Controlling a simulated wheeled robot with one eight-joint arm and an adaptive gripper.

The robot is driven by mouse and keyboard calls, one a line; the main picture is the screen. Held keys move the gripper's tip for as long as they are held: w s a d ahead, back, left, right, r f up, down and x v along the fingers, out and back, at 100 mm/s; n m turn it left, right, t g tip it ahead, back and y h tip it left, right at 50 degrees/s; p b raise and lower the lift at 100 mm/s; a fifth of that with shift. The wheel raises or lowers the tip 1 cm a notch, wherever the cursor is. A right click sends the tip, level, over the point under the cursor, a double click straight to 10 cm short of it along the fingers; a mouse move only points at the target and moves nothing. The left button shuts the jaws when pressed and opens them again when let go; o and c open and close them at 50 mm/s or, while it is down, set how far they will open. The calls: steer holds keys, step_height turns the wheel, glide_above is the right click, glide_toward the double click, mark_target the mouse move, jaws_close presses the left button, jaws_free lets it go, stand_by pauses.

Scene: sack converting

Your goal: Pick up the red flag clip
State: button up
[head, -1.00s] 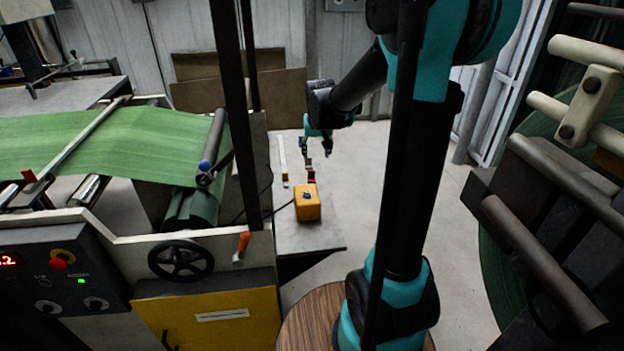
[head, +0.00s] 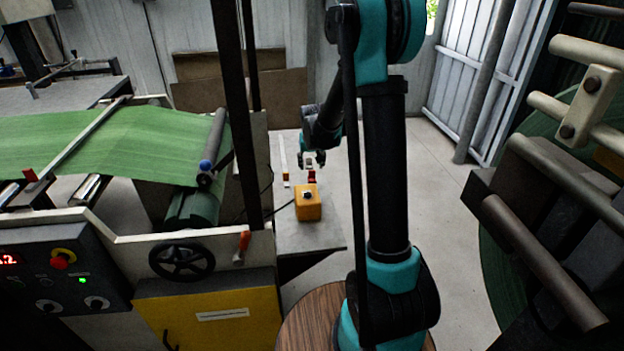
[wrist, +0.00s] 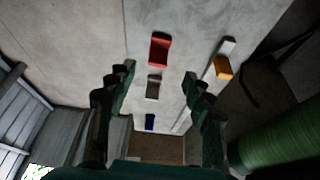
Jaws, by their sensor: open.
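The red flag clip (wrist: 159,49) lies on the grey bench top, just beyond my fingertips in the wrist view. In the head view the red clip (head: 312,176) shows small, behind the yellow box. My gripper (wrist: 158,76) is open and empty, its two dark fingers spread wide. In the head view my gripper (head: 314,159) hangs over the bench, above and behind the red clip.
A yellow box (head: 307,205) with a dark knob stands in front of the red clip. A white and orange strip-like tool (wrist: 223,67) lies to the right in the wrist view. The green web machine (head: 120,140) borders the bench's left side. Open floor lies right.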

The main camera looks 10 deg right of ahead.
mark_target(312, 171)
steer(key=shift+x, duration=3.15)
steer(key=shift+s+d, duration=0.1)
steer(key=shift+d, duration=0.1)
steer(key=shift+c, duration=0.5)
steer(key=c, duration=0.9)
